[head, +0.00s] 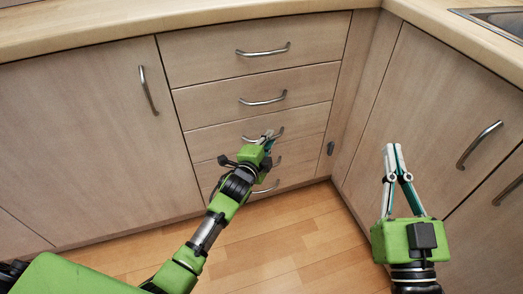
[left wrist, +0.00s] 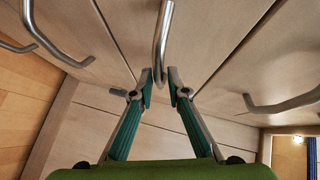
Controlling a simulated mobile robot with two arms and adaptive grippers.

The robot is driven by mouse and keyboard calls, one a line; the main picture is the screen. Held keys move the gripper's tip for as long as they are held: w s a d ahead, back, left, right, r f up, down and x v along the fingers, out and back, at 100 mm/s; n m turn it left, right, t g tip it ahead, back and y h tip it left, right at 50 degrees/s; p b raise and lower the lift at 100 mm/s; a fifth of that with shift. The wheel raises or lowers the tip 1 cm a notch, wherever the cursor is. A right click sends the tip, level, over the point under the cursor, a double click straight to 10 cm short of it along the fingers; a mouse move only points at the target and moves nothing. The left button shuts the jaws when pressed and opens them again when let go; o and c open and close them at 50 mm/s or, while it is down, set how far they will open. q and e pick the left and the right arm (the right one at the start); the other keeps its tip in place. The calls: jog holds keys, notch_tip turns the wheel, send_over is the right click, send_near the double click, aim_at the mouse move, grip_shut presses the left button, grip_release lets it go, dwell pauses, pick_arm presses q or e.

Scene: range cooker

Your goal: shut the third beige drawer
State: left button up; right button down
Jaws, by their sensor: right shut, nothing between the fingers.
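The third beige drawer (head: 205,143) is in the middle of the drawer stack in the head view. Its front looks flush or nearly flush with its neighbours; a small gap cannot be told. Its curved metal handle is partly hidden by my left gripper (head: 268,138). In the left wrist view my left gripper (left wrist: 162,78) has its fingertips apart, with a metal handle (left wrist: 162,40) at the opening between them. Whether they touch it is unclear. My right gripper (head: 393,148) is shut and empty, to the right, away from the drawers.
The second drawer (head: 220,103) is above and lower drawers (head: 300,177) are below, partly hidden by my left arm. A left cabinet door (head: 80,130) and right cabinet door (head: 440,100) flank the stack. The countertop (head: 180,22) overhangs. The wooden floor (head: 300,240) is clear.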

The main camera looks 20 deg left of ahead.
pick_arm(q)
jog(key=v, duration=1)
jog(key=shift+s, duration=0.25)
jog(key=shift+r, duration=0.1)
